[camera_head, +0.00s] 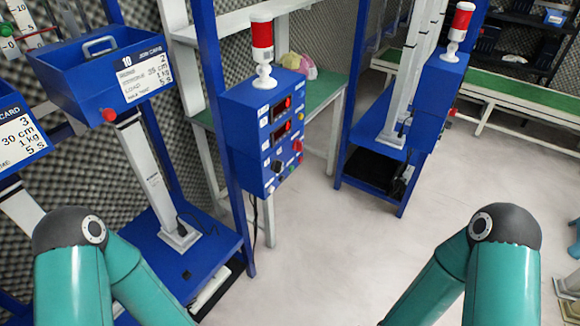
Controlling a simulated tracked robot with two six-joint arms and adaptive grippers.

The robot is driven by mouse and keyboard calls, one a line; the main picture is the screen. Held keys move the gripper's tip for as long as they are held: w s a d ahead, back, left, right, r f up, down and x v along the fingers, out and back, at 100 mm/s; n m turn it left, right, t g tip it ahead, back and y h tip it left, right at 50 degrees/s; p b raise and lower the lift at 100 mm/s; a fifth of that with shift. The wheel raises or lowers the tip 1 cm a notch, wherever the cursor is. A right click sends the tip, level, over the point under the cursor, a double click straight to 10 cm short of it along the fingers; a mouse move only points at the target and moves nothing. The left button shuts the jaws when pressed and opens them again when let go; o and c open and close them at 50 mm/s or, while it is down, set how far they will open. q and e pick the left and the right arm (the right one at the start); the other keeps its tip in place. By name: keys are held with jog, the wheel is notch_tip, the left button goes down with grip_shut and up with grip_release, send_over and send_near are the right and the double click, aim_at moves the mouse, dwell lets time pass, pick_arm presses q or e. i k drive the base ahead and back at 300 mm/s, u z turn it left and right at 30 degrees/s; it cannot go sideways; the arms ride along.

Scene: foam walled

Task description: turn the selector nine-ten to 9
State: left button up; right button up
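A blue control box (246,122) is mounted on a blue post near the middle of the view, with a red and white beacon (262,42) on top. Its panel faces right and is seen at a slant. It carries two red-lit displays, a red button (297,146) and small dark knobs. One dark knob (276,166) sits low on the panel and may be the selector nine-ten, but its label and pointer are too small to read. Both my teal arms show at the bottom left and bottom right. Their grippers are out of frame, and neither arm touches the box.
A blue bin (82,75) marked 10 stands at upper left, above a blue base platform (190,265). A second blue control box (437,90) stands on another frame to the right. Pale floor (340,255) is clear between my arms. A green-topped bench (510,88) is behind.

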aim_at(277, 166)
jog(key=i, duration=0.95)
jog(key=u, duration=0.05)
